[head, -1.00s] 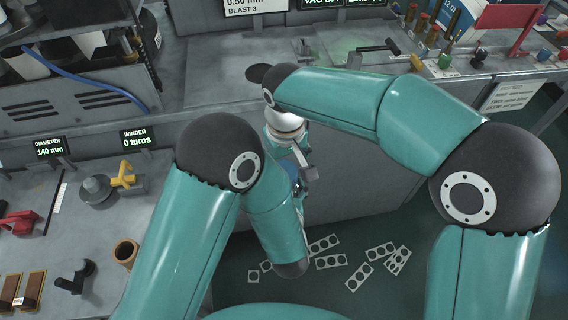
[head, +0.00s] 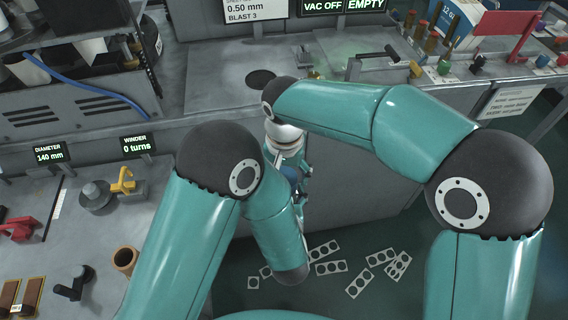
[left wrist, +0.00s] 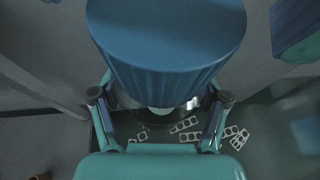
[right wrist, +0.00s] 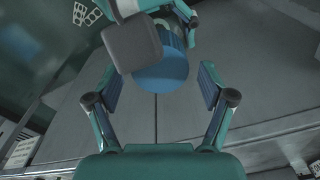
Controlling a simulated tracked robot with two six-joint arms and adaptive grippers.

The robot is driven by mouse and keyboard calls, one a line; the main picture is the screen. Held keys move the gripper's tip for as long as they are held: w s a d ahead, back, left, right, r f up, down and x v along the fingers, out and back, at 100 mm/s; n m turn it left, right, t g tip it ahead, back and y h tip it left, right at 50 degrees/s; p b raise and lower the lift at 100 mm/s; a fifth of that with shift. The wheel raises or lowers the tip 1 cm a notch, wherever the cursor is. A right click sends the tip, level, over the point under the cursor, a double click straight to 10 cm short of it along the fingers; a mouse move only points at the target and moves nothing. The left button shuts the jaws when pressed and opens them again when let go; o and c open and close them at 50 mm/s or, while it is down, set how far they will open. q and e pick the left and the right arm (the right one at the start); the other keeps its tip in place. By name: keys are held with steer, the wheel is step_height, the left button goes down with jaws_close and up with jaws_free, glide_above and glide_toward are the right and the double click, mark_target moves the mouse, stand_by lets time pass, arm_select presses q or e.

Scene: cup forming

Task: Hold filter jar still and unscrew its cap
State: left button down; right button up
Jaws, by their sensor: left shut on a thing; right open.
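The filter jar's blue ribbed cap (left wrist: 165,35) fills the upper middle of the left wrist view. Below it, a dark glossy strip of the jar (left wrist: 125,101) shows between the fingers of my left gripper (left wrist: 161,100), which is shut on the jar. In the right wrist view the blue cap (right wrist: 160,75) lies between and beyond the fingers of my right gripper (right wrist: 160,85), which is open with a gap on both sides. A grey block covers part of the cap there. In the head view my arms hide most of the jar.
Grey machine benches with a winder (head: 122,184) and a brown tube (head: 125,258) stand at left. A control bench with levers and knobs (head: 444,66) is at upper right. Flat punched strips (head: 330,267) lie on the floor below. A grey bench wall is close behind the grippers.

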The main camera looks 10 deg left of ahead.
steer(key=shift+w+f, duration=0.1)
steer(key=shift+f, duration=1.6)
steer(key=c, duration=1.2)
steer(key=n, duration=0.9)
steer(key=shift+n, duration=0.4)
